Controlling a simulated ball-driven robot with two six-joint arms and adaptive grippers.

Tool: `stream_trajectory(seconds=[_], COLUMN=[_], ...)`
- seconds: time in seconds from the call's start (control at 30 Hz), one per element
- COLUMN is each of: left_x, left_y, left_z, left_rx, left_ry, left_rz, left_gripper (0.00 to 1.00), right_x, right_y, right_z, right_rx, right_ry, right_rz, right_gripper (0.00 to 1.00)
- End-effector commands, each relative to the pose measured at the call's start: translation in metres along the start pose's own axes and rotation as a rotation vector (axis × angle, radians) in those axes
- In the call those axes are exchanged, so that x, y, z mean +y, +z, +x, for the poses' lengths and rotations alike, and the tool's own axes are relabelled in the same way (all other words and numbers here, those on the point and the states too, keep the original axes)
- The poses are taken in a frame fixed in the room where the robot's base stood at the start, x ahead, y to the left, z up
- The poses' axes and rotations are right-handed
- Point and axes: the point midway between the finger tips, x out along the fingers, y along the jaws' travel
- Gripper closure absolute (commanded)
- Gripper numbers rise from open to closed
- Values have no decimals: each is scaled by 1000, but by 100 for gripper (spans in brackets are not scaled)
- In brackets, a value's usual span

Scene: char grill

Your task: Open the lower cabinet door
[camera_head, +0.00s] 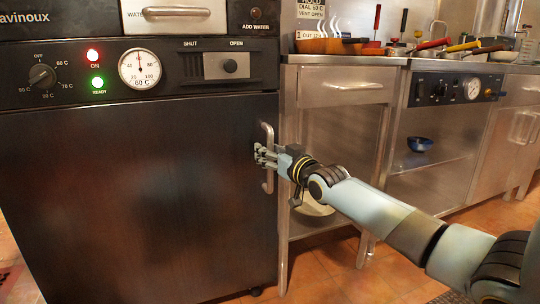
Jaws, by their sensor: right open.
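The lower cabinet door (140,200) is a large dark metal panel under the control panel. It looks closed, flush with the cabinet front. Its handle (268,185) is a vertical metal bar at the door's upper right edge. My right gripper (258,155) is at the handle, with its open fingers around or beside the bar's middle; I cannot tell whether they touch it. The fingers partly hide the bar. My right arm reaches in from the lower right. My left gripper is not in view.
The control panel (190,72) with dial, lights and gauge is above the door. A steel counter (340,60) with pans and utensils stands to the right, with an open shelf below holding a blue bowl (419,144). Tiled floor (325,275) shows in front.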

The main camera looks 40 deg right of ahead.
Motion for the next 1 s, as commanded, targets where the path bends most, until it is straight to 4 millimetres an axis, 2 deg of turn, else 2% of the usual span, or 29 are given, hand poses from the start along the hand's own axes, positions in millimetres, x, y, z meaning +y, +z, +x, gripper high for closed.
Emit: stream_trajectory(seconds=[0.17, 0.4, 0.5, 1.0], left_x=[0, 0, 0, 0], left_y=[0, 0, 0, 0], left_z=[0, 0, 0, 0], left_rx=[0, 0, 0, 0], left_ry=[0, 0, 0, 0], left_rz=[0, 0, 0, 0], left_gripper=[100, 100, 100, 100], right_x=[0, 0, 0, 0], right_y=[-1, -1, 0, 0], right_z=[0, 0, 0, 0], right_rx=[1, 1, 1, 0], right_ry=[0, 0, 0, 0], right_rz=[0, 0, 0, -1], right_gripper=[60, 90, 100, 100])
